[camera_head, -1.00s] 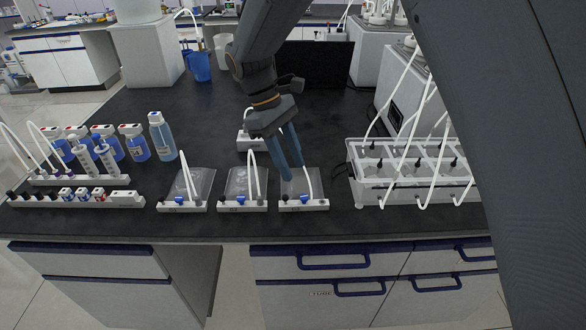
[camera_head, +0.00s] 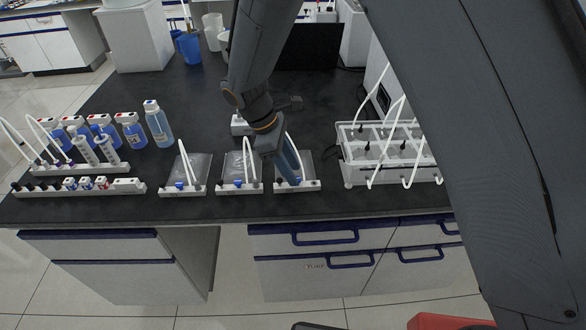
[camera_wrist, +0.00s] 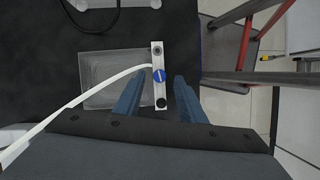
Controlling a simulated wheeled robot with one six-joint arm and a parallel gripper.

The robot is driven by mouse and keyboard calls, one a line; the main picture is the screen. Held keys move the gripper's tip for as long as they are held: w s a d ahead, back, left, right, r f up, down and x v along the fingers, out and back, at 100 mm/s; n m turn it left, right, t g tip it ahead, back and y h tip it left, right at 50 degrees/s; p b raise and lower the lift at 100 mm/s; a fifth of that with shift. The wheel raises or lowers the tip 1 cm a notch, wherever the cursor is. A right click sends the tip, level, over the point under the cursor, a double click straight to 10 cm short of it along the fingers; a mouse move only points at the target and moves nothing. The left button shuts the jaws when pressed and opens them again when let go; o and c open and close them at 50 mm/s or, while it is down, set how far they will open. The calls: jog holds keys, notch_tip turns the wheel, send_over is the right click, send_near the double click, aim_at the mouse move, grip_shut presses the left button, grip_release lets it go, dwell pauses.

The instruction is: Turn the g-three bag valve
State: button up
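Three clear flat bags lie in a row on the dark bench, each with a white bar and a small blue valve at its front edge. The rightmost bag (camera_head: 310,163) is under my gripper (camera_head: 291,172); its label is too small to read. In the wrist view its blue round valve (camera_wrist: 159,76) sits on the white bar (camera_wrist: 158,53), with a white tube beside it. My gripper (camera_wrist: 158,88) is open, its blue fingers apart on either side of the bar, holding nothing. The middle bag's valve (camera_head: 238,184) and the left bag's valve (camera_head: 180,185) are clear of my gripper.
A white rack with tubes (camera_head: 388,172) stands right of the bags. Blue-labelled bottles (camera_head: 158,124), syringes and a strip of small vials (camera_head: 85,184) stand at left. The bench's front edge (camera_head: 230,215) is close before the bags. Drawers with blue handles (camera_head: 325,237) lie below.

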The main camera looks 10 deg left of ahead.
jog(key=shift+x, duration=0.85)
grip_shut()
jog(key=shift+w+m+g, duration=0.1)
jog(key=shift+m+g, duration=0.4)
jog(key=shift+m, duration=0.7)
grip_release()
